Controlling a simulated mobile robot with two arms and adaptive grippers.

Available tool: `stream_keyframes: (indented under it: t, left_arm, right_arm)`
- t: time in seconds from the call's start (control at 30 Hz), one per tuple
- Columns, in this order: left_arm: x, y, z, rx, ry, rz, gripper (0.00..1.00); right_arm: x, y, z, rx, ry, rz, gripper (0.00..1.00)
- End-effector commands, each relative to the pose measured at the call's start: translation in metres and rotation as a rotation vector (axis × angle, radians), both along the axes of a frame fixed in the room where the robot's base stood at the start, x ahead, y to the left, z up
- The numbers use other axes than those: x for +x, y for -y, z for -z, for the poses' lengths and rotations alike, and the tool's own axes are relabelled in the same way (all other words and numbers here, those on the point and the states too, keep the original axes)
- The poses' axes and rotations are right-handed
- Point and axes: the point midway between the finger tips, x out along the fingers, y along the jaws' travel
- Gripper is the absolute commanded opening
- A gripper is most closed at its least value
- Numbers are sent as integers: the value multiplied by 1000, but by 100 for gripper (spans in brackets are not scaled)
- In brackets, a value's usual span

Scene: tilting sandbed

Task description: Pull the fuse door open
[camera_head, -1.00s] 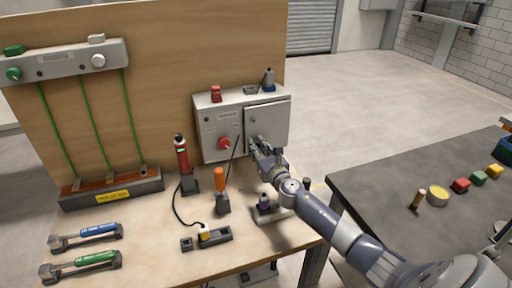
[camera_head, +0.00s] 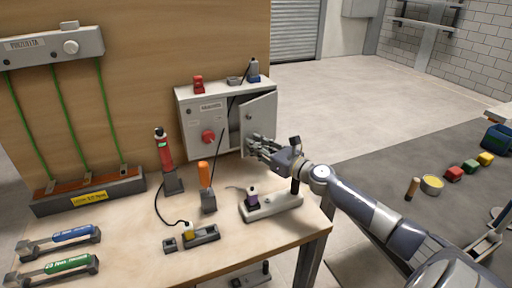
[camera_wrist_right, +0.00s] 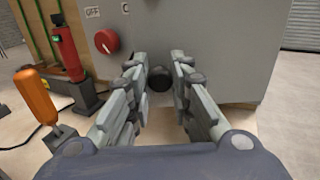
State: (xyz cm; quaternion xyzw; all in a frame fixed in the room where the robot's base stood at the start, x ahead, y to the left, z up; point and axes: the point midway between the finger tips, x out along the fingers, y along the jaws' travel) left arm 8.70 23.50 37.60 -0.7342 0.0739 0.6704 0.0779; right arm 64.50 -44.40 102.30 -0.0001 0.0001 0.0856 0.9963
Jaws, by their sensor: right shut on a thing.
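The fuse door (camera_head: 260,118) is the grey right-hand door of a grey cabinet (camera_head: 207,125) on the workbench. In the head view it stands partly open, swung out on its right side, with a dark gap at its left edge. My right gripper (camera_head: 252,145) is at the lower front of the door. In the right wrist view the door (camera_wrist_right: 215,40) fills the upper right, and a dark round knob (camera_wrist_right: 159,78) sits between the fingers of my right gripper (camera_wrist_right: 162,82), which is shut on it. My left gripper is out of view.
A red rotary knob (camera_head: 208,136) is on the cabinet front. A red tool (camera_head: 164,152) and an orange-handled tool (camera_head: 205,176) stand to the left. A grey base with a purple part (camera_head: 275,206) lies below my right arm.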

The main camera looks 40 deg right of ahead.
Motion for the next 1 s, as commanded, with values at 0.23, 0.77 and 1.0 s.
stream_keyframes:
  t: [0.23,0.77,1.0]
  left_arm:
    - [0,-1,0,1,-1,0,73]
    - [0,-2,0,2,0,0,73]
    - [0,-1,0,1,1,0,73]
  right_arm:
    - [0,0,1,0,-1,2,41]
    - [-25,4,2,-1,-3,1,41]
    - [-59,10,3,1,-4,1,41]
